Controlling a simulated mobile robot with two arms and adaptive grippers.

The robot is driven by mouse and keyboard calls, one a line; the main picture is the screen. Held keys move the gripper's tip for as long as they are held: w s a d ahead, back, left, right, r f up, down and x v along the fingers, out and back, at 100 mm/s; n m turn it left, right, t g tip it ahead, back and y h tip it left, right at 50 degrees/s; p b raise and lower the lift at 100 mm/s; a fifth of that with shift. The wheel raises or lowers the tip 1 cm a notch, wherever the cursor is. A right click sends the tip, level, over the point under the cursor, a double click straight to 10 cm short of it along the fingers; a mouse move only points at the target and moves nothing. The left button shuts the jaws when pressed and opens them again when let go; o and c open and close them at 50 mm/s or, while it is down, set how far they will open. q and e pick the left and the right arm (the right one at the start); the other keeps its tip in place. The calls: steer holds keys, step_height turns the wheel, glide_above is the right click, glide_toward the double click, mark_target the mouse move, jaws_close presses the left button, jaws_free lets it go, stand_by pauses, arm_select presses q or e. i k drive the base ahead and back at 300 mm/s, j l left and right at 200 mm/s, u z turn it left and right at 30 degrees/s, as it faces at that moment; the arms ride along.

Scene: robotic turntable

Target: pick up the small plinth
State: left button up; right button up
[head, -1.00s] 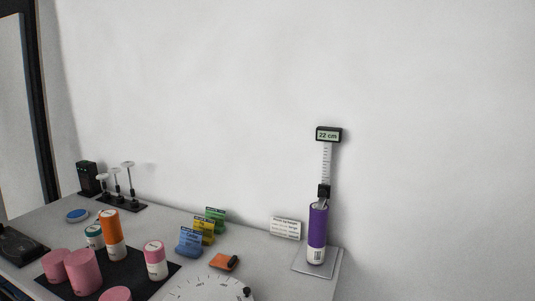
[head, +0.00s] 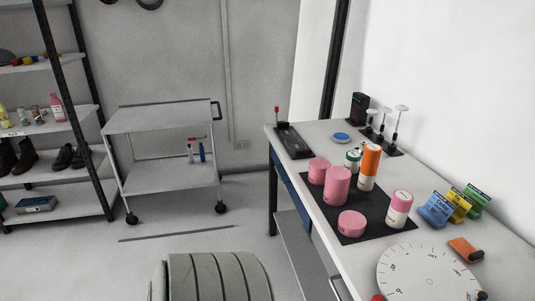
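Three plain pink cylinders stand on a black mat (head: 375,226) on the table in the head view. The shortest, a low pink disc-like plinth (head: 351,223), is at the mat's near edge. The tallest pink cylinder (head: 337,186) is behind it, and a middle-sized pink cylinder (head: 318,171) stands at the back left. All three are upright, and the tall one partly hides the middle-sized one. Neither of my grippers is in view.
A pink-and-white can (head: 399,209), an orange can (head: 369,167) and a green-and-white can (head: 353,160) share the mat. A white dial disc (head: 427,275) lies nearer. Colored card holders (head: 437,210) stand right. A cart (head: 162,150) and shelves (head: 50,127) are at the left.

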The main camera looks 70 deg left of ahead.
mark_target(351, 223)
steer(key=u, duration=1.9)
